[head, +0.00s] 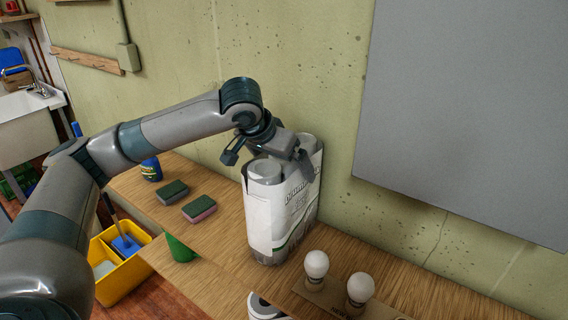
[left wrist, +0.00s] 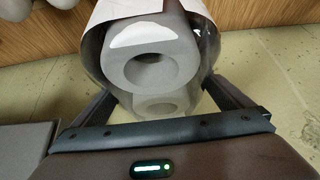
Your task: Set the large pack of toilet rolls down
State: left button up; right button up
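The large pack of toilet rolls (head: 283,215) stands upright on the wooden shelf, against the green wall, in clear wrap with a white printed label. Its base appears to rest on the wood, close to the front edge. My left gripper (head: 268,157) is at the top of the pack, its fingers spread wide. In the head view one finger is left of the pack with a gap, and the other overlaps its upper right. In the left wrist view the end of a roll (left wrist: 152,70) shows between the fingers. My right gripper is not in view.
Two sponges (head: 172,192) and a blue bottle (head: 151,169) are left of the pack on the shelf (head: 130,183). Light bulbs (head: 316,265) stand to its right. A yellow bucket (head: 122,280) is below left. A grey panel (head: 470,110) hangs on the wall.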

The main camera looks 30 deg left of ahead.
aim_at(267, 165)
pick_arm(q)
jog(key=shift+r, duration=0.1)
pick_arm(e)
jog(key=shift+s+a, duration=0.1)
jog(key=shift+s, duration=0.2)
pick_arm(q)
jog(key=shift+s+r, duration=0.3)
jog(key=shift+r, duration=0.15)
jog(key=b+v, duration=0.2)
jog(key=v, duration=0.8)
jog(key=shift+s+r, duration=0.2)
jog(key=shift+r, duration=0.1)
jog(key=shift+s+r, duration=0.1)
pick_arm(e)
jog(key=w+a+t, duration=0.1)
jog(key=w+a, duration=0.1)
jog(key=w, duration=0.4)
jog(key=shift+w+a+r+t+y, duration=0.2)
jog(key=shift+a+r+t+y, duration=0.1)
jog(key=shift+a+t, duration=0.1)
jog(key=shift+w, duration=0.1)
